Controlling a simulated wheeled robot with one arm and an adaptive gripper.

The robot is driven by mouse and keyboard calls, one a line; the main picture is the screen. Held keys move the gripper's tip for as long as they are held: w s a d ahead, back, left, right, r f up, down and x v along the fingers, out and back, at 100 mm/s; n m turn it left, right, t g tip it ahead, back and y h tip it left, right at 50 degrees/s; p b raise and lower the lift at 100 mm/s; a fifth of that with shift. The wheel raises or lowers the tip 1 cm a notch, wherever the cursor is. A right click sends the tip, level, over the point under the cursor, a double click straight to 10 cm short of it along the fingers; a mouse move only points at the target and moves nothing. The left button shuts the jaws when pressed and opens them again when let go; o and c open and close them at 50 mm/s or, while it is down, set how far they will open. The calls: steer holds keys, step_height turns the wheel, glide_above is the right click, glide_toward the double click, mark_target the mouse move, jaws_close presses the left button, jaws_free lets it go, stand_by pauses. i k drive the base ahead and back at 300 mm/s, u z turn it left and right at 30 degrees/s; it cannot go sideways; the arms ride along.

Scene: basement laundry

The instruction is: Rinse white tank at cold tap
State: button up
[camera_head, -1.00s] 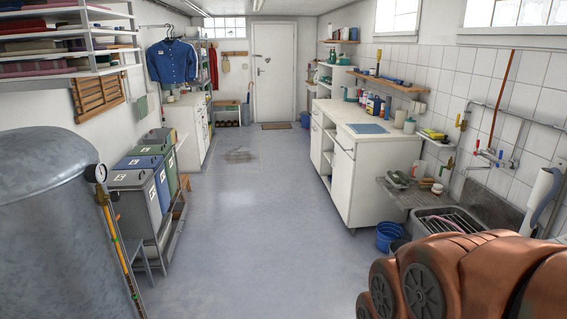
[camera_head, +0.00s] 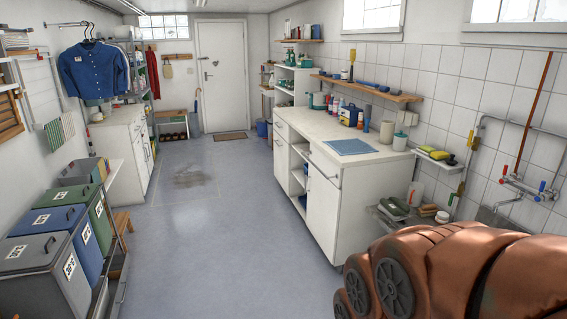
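No white tank can be made out in this view. On the tiled right wall is a tap fitting (camera_head: 520,187) with a red handle (camera_head: 504,170) and a blue handle (camera_head: 542,186), joined to grey pipes.
A white counter (camera_head: 352,153) with a blue mat (camera_head: 350,147) stands right of centre. Bottles and jars stand on it. Lidded bins (camera_head: 42,272) line the left side. A blue shirt (camera_head: 92,70) hangs beyond them. The middle floor (camera_head: 215,230) is clear up to the door (camera_head: 221,77).

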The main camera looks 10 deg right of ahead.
mark_target(539, 197)
steer(key=z, duration=0.65)
steer(key=i, duration=1.6)
steer(key=z, duration=0.95)
steer(key=i, duration=0.65)
steer(key=z, duration=0.05)
